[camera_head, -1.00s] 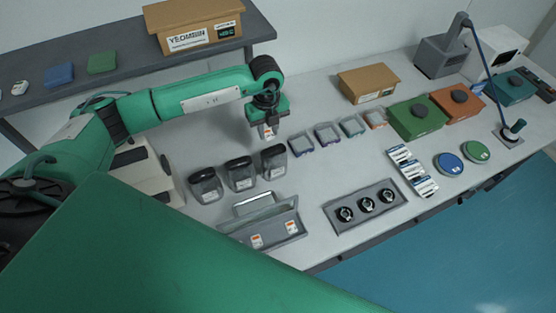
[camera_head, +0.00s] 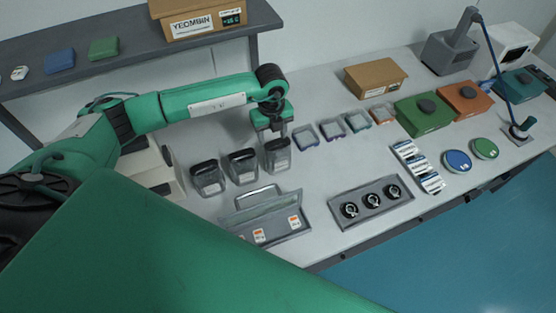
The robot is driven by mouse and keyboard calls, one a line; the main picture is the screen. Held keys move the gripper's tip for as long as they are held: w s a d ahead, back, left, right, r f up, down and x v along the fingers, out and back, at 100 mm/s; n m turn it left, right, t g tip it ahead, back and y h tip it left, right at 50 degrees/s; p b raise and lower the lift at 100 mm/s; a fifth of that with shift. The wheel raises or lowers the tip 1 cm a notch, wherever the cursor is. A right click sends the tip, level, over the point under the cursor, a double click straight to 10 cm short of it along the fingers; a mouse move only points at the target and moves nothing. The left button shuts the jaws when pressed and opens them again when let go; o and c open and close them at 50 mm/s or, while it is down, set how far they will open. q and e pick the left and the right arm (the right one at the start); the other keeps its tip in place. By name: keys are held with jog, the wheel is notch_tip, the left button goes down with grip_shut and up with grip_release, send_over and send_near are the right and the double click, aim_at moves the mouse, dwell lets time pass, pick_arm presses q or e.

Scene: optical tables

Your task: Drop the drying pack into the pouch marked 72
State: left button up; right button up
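My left gripper (camera_head: 276,134) points down at the mouth of the right-most of three clear pouches with dark tops (camera_head: 277,158). Its fingertips are at or just inside the pouch's mouth; whether they are open or shut is too small to tell. No drying pack shows at the fingers now, so it is hidden by the gripper or the pouch. The middle pouch (camera_head: 241,168) and the left pouch (camera_head: 207,179) stand beside it. The pouch numbers are not readable. Two white packs with orange marks, one left (camera_head: 259,236) and one right (camera_head: 294,222), lie in a grey tray (camera_head: 275,238). My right gripper is not in view.
Several small clear lidded boxes (camera_head: 332,126) stand right of the gripper. A grey holder with three round black items (camera_head: 371,203) is at the front. Green (camera_head: 423,113) and orange (camera_head: 467,101) boxes and a cardboard box (camera_head: 375,77) stand farther right.

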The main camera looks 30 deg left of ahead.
pick_arm(q)
jog(key=shift+r, duration=0.35)
notch_tip(320, 180, up, 13)
jog(key=b, duration=0.5)
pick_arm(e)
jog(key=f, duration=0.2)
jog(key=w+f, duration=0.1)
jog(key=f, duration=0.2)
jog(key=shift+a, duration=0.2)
pick_arm(q)
jog(key=shift+s, duration=0.1)
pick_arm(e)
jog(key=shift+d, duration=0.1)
